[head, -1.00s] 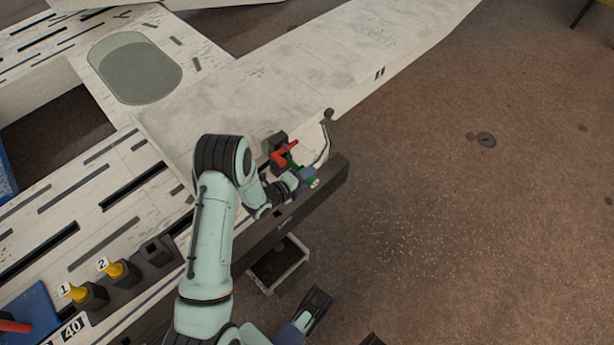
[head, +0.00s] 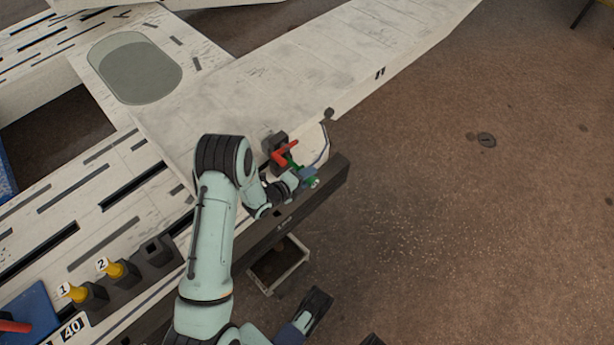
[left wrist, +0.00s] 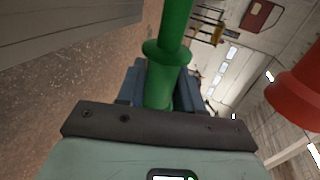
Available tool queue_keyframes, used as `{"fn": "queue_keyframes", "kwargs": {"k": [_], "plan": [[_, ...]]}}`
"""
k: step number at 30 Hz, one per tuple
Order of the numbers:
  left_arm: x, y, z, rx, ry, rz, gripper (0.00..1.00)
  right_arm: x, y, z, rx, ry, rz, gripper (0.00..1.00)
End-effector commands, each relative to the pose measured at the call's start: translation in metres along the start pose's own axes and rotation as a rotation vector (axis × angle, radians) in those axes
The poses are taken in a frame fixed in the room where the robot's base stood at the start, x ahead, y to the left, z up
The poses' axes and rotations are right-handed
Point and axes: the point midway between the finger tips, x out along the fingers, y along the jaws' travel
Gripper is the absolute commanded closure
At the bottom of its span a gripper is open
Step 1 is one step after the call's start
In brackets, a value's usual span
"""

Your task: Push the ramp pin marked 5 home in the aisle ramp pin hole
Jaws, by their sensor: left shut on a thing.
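My left gripper (head: 305,177) is at the end of the white ramp's near edge, beside a dark block (head: 277,139) with a red handle (head: 286,152). It is shut on a green pin (left wrist: 173,50), which has a collar and stands out from between the blue fingers in the left wrist view. In the head view only small bits of green show at the fingers, close to the red handle. I cannot read a number on the pin. The pin hole is hidden, and I cannot tell how deep the pin sits.
A dark rail (head: 335,180) runs along the near edge. Yellow pins marked 1 (head: 76,292) and 2 (head: 113,269) stand in dark holders at lower left, next to an empty holder (head: 153,250). An open tray (head: 290,279) lies below the rail.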

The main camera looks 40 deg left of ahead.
Motion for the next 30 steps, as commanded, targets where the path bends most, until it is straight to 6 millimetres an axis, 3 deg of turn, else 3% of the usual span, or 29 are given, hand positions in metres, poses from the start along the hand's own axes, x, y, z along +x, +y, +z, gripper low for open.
{"fn": "queue_keyframes", "kwargs": {"k": [30], "plan": [[0.0, -0.001, 0.024, 0.001, 0.0, -0.002, 1.0, 0.005, 0.001, 0.0, 0.0, -0.002, 0.0, 0.47]]}}
